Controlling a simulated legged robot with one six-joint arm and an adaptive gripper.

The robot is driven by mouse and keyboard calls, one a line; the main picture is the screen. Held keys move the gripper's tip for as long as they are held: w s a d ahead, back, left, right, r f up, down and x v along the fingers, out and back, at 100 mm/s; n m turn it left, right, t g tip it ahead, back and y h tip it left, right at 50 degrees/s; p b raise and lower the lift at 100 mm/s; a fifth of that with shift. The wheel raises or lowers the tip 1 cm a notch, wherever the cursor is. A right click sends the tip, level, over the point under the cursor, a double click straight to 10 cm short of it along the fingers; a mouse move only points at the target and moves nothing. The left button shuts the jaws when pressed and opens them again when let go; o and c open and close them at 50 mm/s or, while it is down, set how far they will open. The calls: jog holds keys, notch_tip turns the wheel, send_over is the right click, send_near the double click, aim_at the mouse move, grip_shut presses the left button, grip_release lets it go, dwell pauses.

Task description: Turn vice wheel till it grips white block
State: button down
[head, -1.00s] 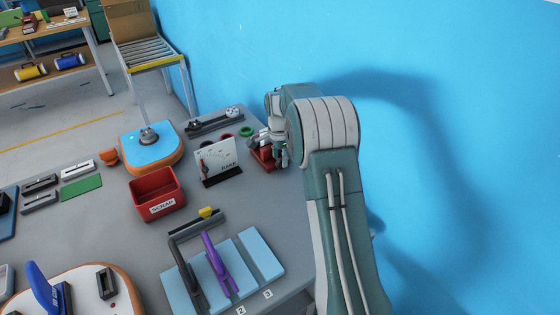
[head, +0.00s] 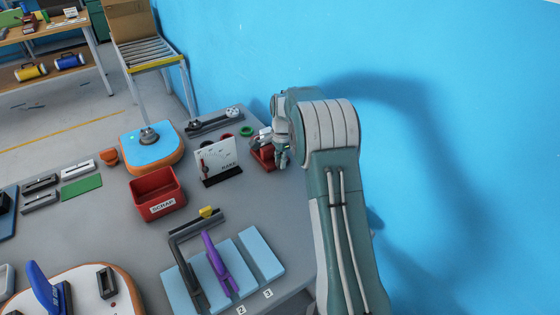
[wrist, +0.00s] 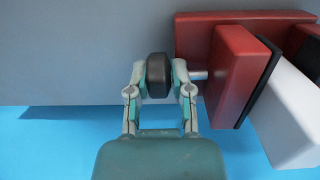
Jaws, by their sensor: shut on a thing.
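My gripper (wrist: 158,82) is shut on the black vice wheel (wrist: 157,70), one finger on each side of it in the wrist view. A metal shaft (wrist: 199,75) runs from the wheel to the red vice (wrist: 232,75). The white block (wrist: 287,115) sits tilted beside the black-faced jaw; whether it touches the jaw pad is hard to tell. In the head view, my gripper (head: 282,150) is at the red vice (head: 263,155) near the table's wall-side edge, and the wheel is hidden there.
Blue boards (head: 260,252) and a purple handle (head: 215,262) lie nearer. The blue wall (head: 450,120) rises close on the right.

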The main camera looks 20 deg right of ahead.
jog(key=y, duration=0.3)
jog(key=shift+w+d+g+y, duration=0.1)
jog(key=shift+d+g+y, duration=0.1)
jog(key=shift+g+y, duration=0.15)
jog(key=c, duration=0.5)
grip_release()
jog(key=shift+f, duration=0.1)
notch_tip(320, 180, up, 10)
jog(key=shift+o, duration=0.3)
